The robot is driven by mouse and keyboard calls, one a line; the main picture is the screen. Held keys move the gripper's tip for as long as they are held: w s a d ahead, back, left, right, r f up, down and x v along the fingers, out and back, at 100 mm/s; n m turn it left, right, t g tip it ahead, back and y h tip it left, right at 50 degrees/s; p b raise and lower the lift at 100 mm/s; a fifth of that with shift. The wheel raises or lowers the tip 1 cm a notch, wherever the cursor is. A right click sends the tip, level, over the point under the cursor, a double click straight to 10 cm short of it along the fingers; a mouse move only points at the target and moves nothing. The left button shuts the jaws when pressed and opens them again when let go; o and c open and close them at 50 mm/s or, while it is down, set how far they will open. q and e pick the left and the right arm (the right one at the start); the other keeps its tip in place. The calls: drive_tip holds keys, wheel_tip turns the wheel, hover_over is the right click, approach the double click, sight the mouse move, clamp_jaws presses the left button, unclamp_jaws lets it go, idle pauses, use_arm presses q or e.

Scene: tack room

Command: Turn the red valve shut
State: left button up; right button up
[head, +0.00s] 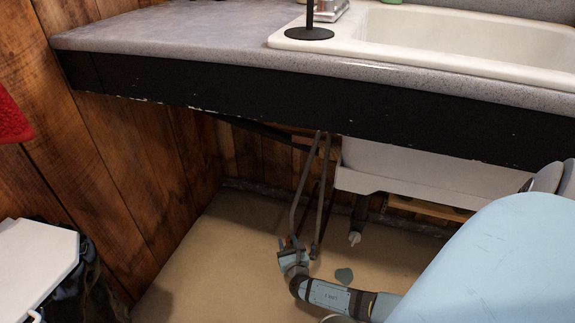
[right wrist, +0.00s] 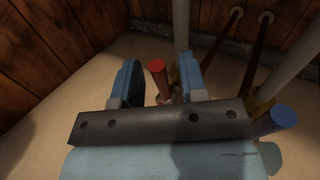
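The red valve (right wrist: 158,76) shows in the right wrist view as a red handle on a small fitting at the pipes' lower end. My right gripper (right wrist: 160,78) is open, with its two blue fingers apart and the red handle between them. Gaps show on both sides of the handle, and I cannot tell whether either finger touches it. In the head view my right gripper (head: 290,246) is low under the counter at the foot of the pipes, and it mostly hides the valve. My left gripper is not in view.
A blue valve handle (right wrist: 277,119) sits right of the gripper. Two thin pipes (head: 308,190) rise beside it. The counter (head: 180,40) with a white sink (head: 450,35) hangs above, and a drain pipe (head: 358,215) is to the right. Wooden walls (head: 130,160) close the left side.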

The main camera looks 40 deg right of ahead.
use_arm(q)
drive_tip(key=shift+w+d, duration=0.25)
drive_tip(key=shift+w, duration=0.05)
use_arm(e)
drive_tip(key=shift+w+d, duration=0.15)
drive_tip(key=shift+w, duration=0.15)
clamp_jaws()
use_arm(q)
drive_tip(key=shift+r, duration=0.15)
